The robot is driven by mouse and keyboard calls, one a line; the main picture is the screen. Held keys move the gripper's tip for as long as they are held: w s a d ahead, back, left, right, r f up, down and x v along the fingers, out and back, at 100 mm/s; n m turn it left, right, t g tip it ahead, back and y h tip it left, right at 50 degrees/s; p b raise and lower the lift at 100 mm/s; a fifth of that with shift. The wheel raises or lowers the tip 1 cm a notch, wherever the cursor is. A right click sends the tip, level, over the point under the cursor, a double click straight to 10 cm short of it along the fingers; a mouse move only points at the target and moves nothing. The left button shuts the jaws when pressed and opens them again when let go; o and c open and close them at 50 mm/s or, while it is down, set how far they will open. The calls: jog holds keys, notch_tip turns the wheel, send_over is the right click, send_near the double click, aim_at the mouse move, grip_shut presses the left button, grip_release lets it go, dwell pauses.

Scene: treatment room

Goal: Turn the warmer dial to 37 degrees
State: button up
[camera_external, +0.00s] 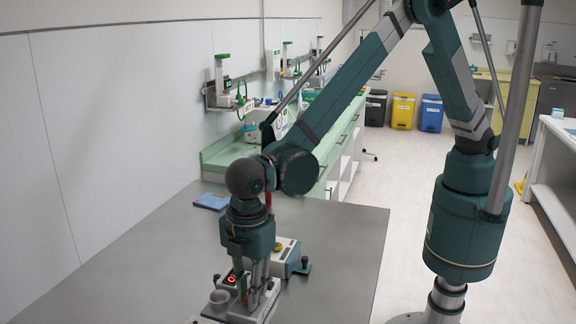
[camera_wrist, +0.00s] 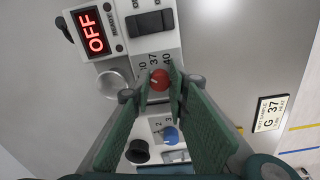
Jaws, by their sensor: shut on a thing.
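The warmer panel (camera_wrist: 115,75) lies under my gripper in the wrist view. Its red dial (camera_wrist: 159,79) sits between my gripper's fingertips (camera_wrist: 160,90), and the fingers are shut on it. Numbers are printed around the dial, with 37 and 40 readable just above it. I cannot tell where its pointer stands. A lit red display (camera_wrist: 95,33) on the panel reads OFF. A black rocker switch (camera_wrist: 150,23) marked ON is near the top. In the external view my gripper (camera_external: 249,296) points down over the warmer (camera_external: 268,301) and hides the dial.
A blue knob (camera_wrist: 170,135) and a black knob (camera_wrist: 137,152) are close to the fingers. A card (camera_wrist: 271,113) reads G 37. A box with a yellow button (camera_external: 287,252) stands just behind the warmer.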

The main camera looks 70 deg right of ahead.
jog(key=m+b, duration=0.1)
jog(key=m, duration=0.3)
jog(key=shift+m, duration=0.3)
jog(key=shift+m+b, duration=0.5)
jog(key=shift+m, duration=1.2)
jog(key=shift+a, duration=0.1)
jog(key=o, duration=0.9)
jog(key=shift+s+a+r, duration=0.1)
jog(key=shift+s+r, duration=0.05)
jog(key=shift+r, duration=5.9)
